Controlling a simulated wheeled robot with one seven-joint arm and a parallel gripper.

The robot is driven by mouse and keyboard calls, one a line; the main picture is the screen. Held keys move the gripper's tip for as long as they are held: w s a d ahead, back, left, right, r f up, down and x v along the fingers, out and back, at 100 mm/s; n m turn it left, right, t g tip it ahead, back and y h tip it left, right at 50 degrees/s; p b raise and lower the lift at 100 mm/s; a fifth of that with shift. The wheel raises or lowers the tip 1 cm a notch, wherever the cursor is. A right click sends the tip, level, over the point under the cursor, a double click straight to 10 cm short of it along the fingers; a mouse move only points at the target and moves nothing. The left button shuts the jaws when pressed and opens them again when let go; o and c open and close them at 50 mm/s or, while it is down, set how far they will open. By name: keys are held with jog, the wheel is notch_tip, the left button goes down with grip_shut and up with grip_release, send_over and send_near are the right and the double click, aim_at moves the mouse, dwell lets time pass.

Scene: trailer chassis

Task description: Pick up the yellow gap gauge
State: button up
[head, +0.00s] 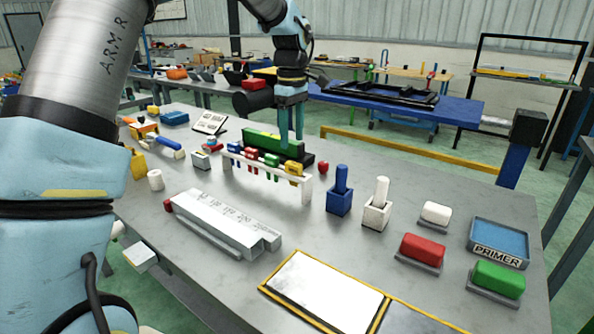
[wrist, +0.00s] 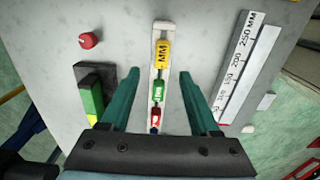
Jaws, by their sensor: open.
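The yellow gap gauge (head: 294,169) hangs on a white rack (head: 306,192) on the grey bench, at the rack's right end in the head view. In the wrist view the yellow gauge (wrist: 162,53), with dark lettering, is at the top of the row, beyond my fingertips. My gripper (head: 291,143) points down above and just behind the rack. In the wrist view my gripper (wrist: 159,76) is open, with its teal fingers on either side of the row and nothing held between them. Green (wrist: 158,91), red and blue gauges hang along the same rack.
A green block on a dark base (head: 271,146) stands close behind the rack. A small red knob (head: 323,167) is right of it. A stepped, marked gauge block (head: 222,222) lies in front. Blue (head: 340,200) and white (head: 376,215) holders stand to the right.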

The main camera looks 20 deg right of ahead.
aim_at(294, 164)
jog(key=shift+s+f+p, duration=0.2)
jog(key=shift+f+p, duration=0.45)
jog(key=shift+f, duration=1.2)
jog(key=shift+s+f+p, duration=0.15)
jog(key=shift+f+p, duration=0.5)
jog(key=shift+f, duration=1.2)
grip_shut()
